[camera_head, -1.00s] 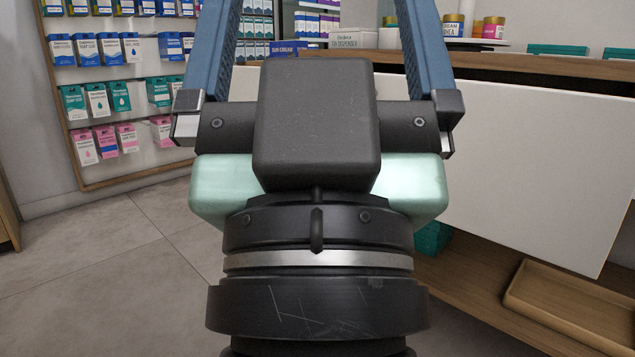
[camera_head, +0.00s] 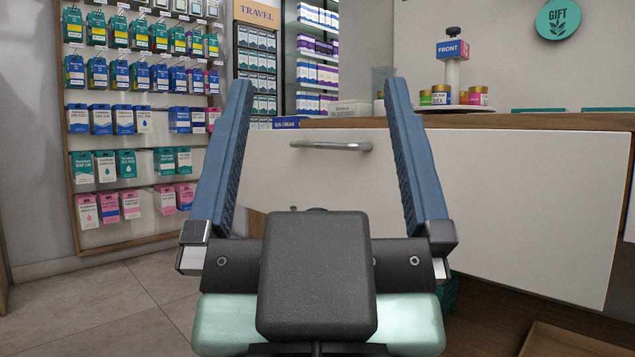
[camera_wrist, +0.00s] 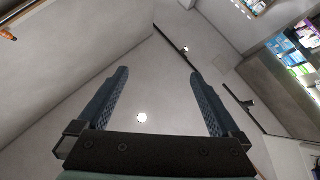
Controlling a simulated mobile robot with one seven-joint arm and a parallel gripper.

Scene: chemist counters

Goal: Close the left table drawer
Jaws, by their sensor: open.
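The drawer's wide white front (camera_head: 520,200) fills the right half of the head view, below a wooden counter top (camera_head: 560,121). A silver bar handle (camera_head: 331,146) is near its top left. How far the drawer stands out is hard to tell. My gripper (camera_head: 318,92) is open and empty, its two blue fingers pointing up and spread on either side of the handle in the picture. No contact with the drawer shows. In the wrist view the open fingers (camera_wrist: 158,75) frame plain grey surfaces, and I cannot make out the handle there.
A wall rack of boxed goods (camera_head: 140,70) stands at the left above clear tiled floor (camera_head: 110,300). A stand with small jars (camera_head: 452,80) is on the counter. A wooden tray (camera_head: 570,340) lies low at the right. Shop shelves show in the wrist view (camera_wrist: 300,50).

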